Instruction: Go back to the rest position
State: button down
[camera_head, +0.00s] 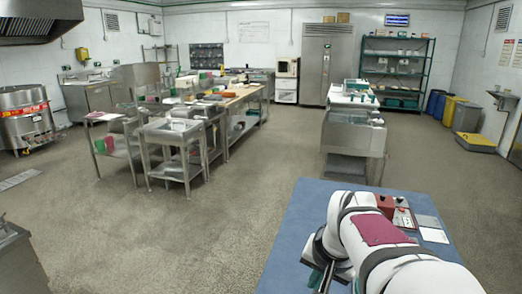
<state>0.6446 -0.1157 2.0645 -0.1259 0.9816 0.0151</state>
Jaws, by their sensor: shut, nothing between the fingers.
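My white arm with black bands (365,240) reaches over the blue-topped table (300,215) at the lower right. It is folded low, and its near part runs out of the bottom edge.
A red box with controls (392,203) and pale flat sheets (432,229) lie behind my arm on the table. The table's left strip is bare. Open floor (240,215) lies beyond. Steel benches (180,150) and a steel counter (352,135) stand farther off.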

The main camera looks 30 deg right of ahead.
jog(key=s+a+r+n+t+y, duration=0.1)
jog(key=s+a+n+y, duration=0.2)
jog(key=a, duration=0.8)
jog(key=s+a+n+t+y, duration=0.1)
jog(key=s+a+n, duration=0.3)
jog(key=a, duration=0.8)
jog(key=s+f+m+g, duration=0.1)
jog(key=s+f+g, duration=0.5)
jog(key=s, duration=0.3)
jog(key=shift+d+f+h, duration=0.3)
jog(key=shift+f, duration=0.1)
jog(key=c, duration=1.5)
grip_release()
jog(key=shift+c, duration=0.2)
